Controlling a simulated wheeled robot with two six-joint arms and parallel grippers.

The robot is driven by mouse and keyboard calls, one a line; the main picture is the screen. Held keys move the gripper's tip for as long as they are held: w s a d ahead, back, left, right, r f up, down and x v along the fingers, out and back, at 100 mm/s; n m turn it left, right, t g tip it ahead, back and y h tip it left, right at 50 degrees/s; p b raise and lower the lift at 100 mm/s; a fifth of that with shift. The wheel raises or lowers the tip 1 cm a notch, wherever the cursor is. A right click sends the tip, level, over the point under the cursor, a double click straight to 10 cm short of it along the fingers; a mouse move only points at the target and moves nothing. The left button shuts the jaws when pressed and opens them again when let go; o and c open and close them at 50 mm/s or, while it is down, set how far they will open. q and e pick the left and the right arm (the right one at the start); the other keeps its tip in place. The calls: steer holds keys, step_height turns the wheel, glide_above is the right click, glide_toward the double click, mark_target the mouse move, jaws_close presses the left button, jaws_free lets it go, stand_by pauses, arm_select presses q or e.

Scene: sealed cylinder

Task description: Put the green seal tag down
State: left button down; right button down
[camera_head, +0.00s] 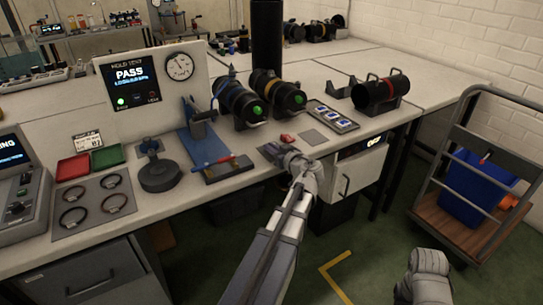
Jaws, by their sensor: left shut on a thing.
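My left gripper (274,152) is low over the front edge of the bench, right of the blue stand. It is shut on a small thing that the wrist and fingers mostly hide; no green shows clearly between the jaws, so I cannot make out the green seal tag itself. A small red piece (287,138) lies just beyond the gripper. Two black cylinders with green end knobs, one with a blue band (234,99) and one with a yellow band (272,87), lie behind it. Part of my right arm shows at bottom right, but not its jaws.
A green tray (107,157) and a red tray (73,167) are at left.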

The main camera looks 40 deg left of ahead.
arm_select(q)
steer(key=shift+f, duration=0.25)
arm_select(e)
steer(key=shift+f, duration=0.25)
arm_select(q)
steer(key=shift+f, duration=0.25)
steer(key=c, duration=1)
jaws_free()
steer(key=shift+o, duration=0.2)
steer(key=shift+r, duration=0.2)
steer(key=shift+s+d+r, duration=0.15)
steer(key=shift+d, duration=0.1)
steer(key=p+v, duration=0.2)
steer(key=v, duration=0.9)
steer(key=shift+d, duration=0.2)
arm_select(e)
step_height(320, 180, up, 2)
steer(key=shift+r, duration=0.15)
arm_select(q)
steer(key=shift+s+p, duration=0.1)
steer(key=shift+p, duration=0.2)
arm_select(e)
steer(key=shift+r, duration=0.1)
